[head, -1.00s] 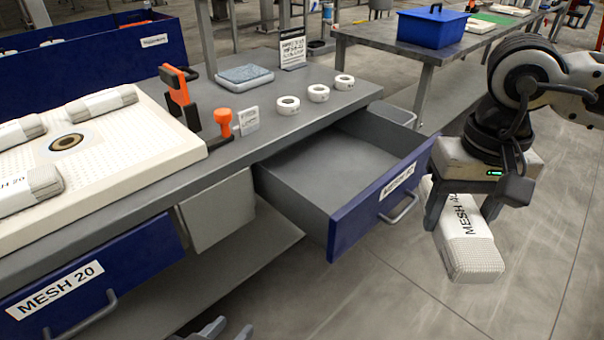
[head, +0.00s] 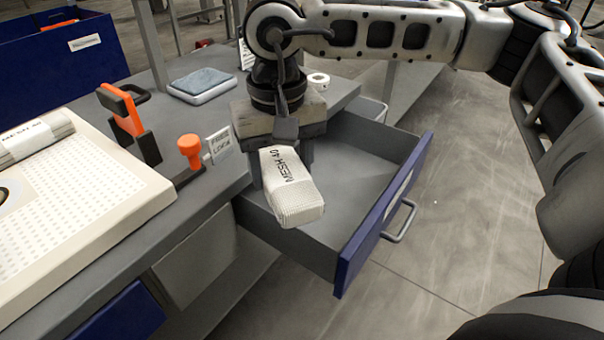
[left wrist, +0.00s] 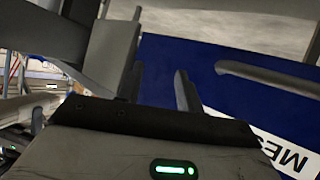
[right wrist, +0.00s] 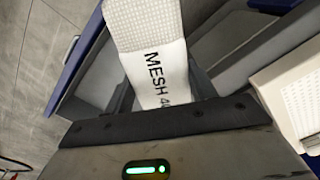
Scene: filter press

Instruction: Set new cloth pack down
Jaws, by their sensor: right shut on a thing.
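The white cloth pack (head: 290,190) has a label reading MESH 40 and a woven end. My right gripper (head: 282,165) is shut on it, holding it over the left side of the open drawer (head: 345,158), near the bench edge. The pack tilts down toward the camera. In the right wrist view the pack (right wrist: 155,50) sits between the fingers. My left gripper (left wrist: 162,88) shows only in the left wrist view, open and empty, near a blue drawer front (left wrist: 225,75).
An orange clamp (head: 125,112) and an orange knob (head: 190,148) with a small sign stand between plate and drawer. A grey-blue pad (head: 202,82) and a white ring (head: 318,80) lie behind. A blue bin (head: 60,60) is at the back left. The drawer's visible floor is bare.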

